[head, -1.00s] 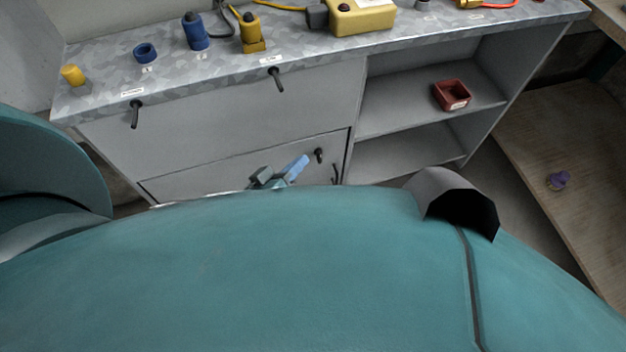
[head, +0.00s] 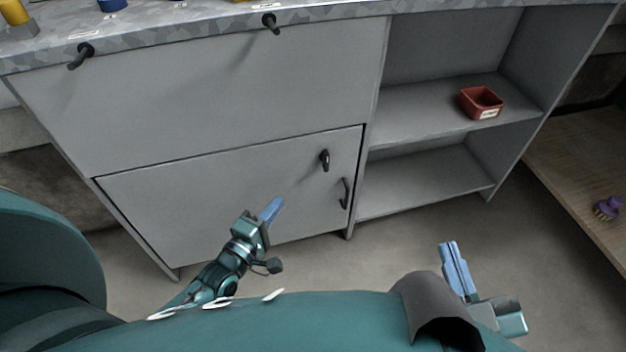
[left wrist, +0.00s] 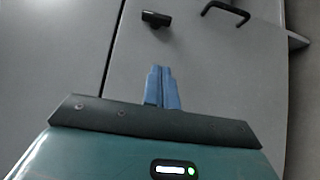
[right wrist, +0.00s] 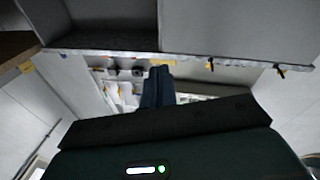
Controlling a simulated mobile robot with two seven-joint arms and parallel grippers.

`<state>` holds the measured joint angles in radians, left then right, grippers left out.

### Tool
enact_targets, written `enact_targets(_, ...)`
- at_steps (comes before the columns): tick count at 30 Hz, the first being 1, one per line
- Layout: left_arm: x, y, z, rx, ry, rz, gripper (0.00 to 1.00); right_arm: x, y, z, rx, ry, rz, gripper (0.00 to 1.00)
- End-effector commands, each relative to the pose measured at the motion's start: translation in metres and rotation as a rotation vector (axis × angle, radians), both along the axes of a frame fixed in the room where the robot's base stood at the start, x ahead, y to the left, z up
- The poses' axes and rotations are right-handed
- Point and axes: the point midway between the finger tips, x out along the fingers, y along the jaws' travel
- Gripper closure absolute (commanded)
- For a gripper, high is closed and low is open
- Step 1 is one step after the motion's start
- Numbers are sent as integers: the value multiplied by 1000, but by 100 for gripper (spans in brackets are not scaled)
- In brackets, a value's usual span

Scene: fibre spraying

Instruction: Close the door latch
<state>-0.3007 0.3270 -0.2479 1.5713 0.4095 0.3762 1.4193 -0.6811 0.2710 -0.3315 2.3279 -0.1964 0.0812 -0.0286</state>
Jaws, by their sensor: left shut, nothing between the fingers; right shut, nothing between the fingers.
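The grey cabinet door (head: 230,205) is at the lower left of the cabinet and looks closed in its frame. Its black door latch (head: 324,160) is near the upper right corner, above a dark pull handle (head: 345,193). In the left wrist view the latch (left wrist: 156,18) and the handle (left wrist: 226,12) show beyond the fingers. My left gripper (head: 271,211) is shut and empty, in front of the door, left of and below the latch and apart from it. My right gripper (head: 455,270) is shut and empty, low in front of the open shelves; its fingers also show in the right wrist view (right wrist: 158,86).
Two black levers (head: 82,55) (head: 271,22) sit along the worktop's front edge. A red bin (head: 481,102) stands on the upper open shelf. A wooden board (head: 575,165) with a purple object (head: 608,208) is at right. The floor before the cabinet is clear.

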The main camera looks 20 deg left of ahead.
Motion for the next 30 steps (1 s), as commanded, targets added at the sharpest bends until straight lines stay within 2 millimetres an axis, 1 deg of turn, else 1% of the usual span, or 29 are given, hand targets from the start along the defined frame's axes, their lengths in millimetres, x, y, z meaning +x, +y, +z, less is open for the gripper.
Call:
enact_targets(5,1,0,0,2,0,0,100,0,0,0,0,1,0,100)
enact_targets(8,6,-1,0,2,-1,0,100,0,0,-1,2,-2,2,100)
enact_targets(11,18,-3,-1,1,-3,0,100,0,1,-3,7,-12,6,100)
enact_targets(14,36,-7,-1,1,-4,1,100,0,2,-5,17,-24,13,100)
enact_targets(21,88,-17,-2,2,-4,0,100,2,4,-9,60,-23,22,100)
enact_targets(23,99,-20,-2,3,-3,0,100,3,4,-10,73,-20,25,100)
enact_targets(27,111,-38,-1,-2,-1,-1,100,4,6,-4,94,-27,32,100)
enact_targets(30,116,-46,-1,1,0,0,100,3,7,-2,109,-28,38,100)
